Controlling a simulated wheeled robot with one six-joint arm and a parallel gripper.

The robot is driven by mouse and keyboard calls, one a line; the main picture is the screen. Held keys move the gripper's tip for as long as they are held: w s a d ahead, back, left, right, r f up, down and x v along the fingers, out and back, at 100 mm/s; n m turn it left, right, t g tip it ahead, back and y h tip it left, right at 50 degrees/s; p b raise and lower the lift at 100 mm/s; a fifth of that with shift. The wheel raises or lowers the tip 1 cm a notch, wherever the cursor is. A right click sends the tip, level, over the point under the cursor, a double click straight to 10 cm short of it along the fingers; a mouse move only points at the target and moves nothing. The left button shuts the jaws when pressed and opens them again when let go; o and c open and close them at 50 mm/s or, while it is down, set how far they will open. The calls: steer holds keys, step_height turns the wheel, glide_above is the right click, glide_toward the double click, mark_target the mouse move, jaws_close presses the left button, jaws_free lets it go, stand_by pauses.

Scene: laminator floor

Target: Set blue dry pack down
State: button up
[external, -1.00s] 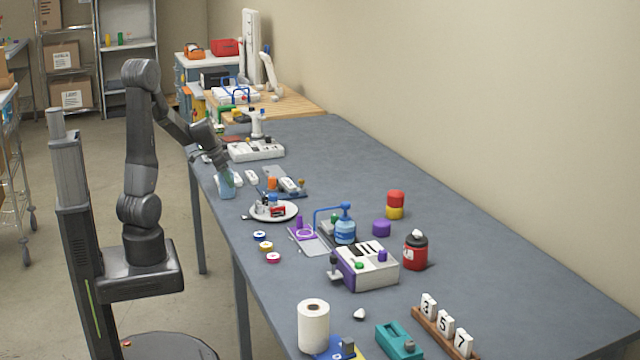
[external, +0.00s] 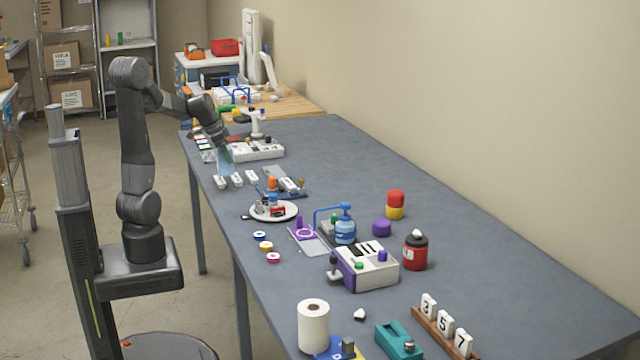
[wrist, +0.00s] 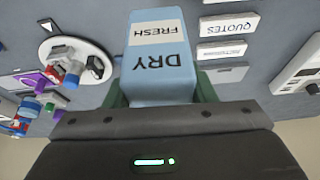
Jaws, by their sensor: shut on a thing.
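The blue dry pack (wrist: 158,72) is a light blue block with a white label reading FRESH and the word DRY below it, upside down in the wrist view. My gripper (wrist: 160,98) is shut on it, with a green finger on each side. In the external view the pack (external: 225,166) hangs below my gripper (external: 223,150), over the table's left edge area near the white label blocks. I cannot tell whether its underside touches the table.
White label blocks (external: 237,180) stand in a row just in front of the pack; one reads QUOTES (wrist: 228,25). A white switch box (external: 257,151) is right behind it. A round white plate (external: 290,212) with small items lies nearer. The table's right side is largely clear.

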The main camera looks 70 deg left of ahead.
steer(key=shift+r, duration=0.45)
steer(key=shift+w+a+r, duration=0.1)
steer(key=shift+a+r, duration=0.1)
steer(key=shift+a, duration=0.1)
steer(key=w+a+n+y+p, duration=0.1)
steer(key=w+a+n+p, duration=0.15)
steer(key=a, duration=0.65)
steer(key=w+a+n+p, duration=0.1)
steer(key=a+p, duration=0.3)
steer(key=a, duration=0.5)
steer(key=w+a+n+y+p, duration=0.15)
steer(key=a+p, duration=0.25)
steer(key=a, duration=0.5)
steer(key=shift+g+h, duration=0.25)
steer(key=shift+g, duration=0.05)
steer(key=f, duration=0.3)
steer(key=f+p, duration=0.1)
steer(key=f, duration=0.6)
steer(key=shift+w+a+f, duration=0.1)
steer(key=shift+w+a, duration=0.25)
steer(key=shift+w, duration=0.05)
